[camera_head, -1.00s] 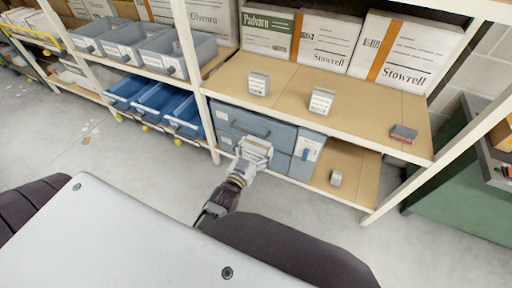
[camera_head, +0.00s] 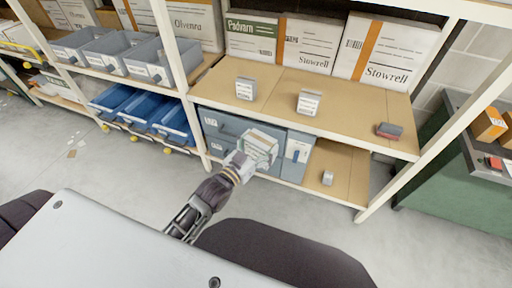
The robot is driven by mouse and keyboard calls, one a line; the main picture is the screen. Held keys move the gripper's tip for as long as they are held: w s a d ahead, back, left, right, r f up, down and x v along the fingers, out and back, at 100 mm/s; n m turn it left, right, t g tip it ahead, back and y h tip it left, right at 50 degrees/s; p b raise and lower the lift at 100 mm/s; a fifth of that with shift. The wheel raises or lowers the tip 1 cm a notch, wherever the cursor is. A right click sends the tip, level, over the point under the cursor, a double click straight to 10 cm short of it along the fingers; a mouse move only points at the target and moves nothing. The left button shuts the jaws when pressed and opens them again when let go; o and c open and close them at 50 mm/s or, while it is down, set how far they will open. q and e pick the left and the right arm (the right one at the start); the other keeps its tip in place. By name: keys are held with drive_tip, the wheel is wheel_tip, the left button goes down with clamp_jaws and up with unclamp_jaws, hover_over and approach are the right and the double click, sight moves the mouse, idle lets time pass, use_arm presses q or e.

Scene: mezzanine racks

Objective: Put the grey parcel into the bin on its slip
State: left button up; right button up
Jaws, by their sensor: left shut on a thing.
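My left gripper (camera_head: 245,164) is shut on a pale grey-white parcel (camera_head: 262,145) with green bands and holds it in front of the lower shelf. The parcel is tilted, and any writing on it is too small to read. Behind it are blue-grey bins (camera_head: 230,120) with small white labels, partly hidden by the parcel. A blue-grey bin with a larger white label (camera_head: 299,149) is just right of it. Grey bins (camera_head: 151,62) stand on the upper left shelf and blue bins (camera_head: 172,121) below them. My right gripper is not in view.
Small grey boxes (camera_head: 246,88) (camera_head: 309,102) and a dark red-and-grey box (camera_head: 389,131) sit on the middle shelf. A small grey box (camera_head: 327,177) is on the lower shelf. Large cartons (camera_head: 308,43) stand behind. A white upright (camera_head: 178,60) divides the racks; a green cabinet (camera_head: 450,180) is at right.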

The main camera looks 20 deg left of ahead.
use_arm(q)
drive_tip(key=d+r+m+g+h, duration=0.3)
drive_tip(key=d+r+h, duration=0.3)
drive_tip(key=r, duration=0.6)
drive_tip(key=shift+s+d+r+m, duration=0.35)
drive_tip(key=shift+d+m, duration=0.45)
drive_tip(key=shift+d, duration=0.6)
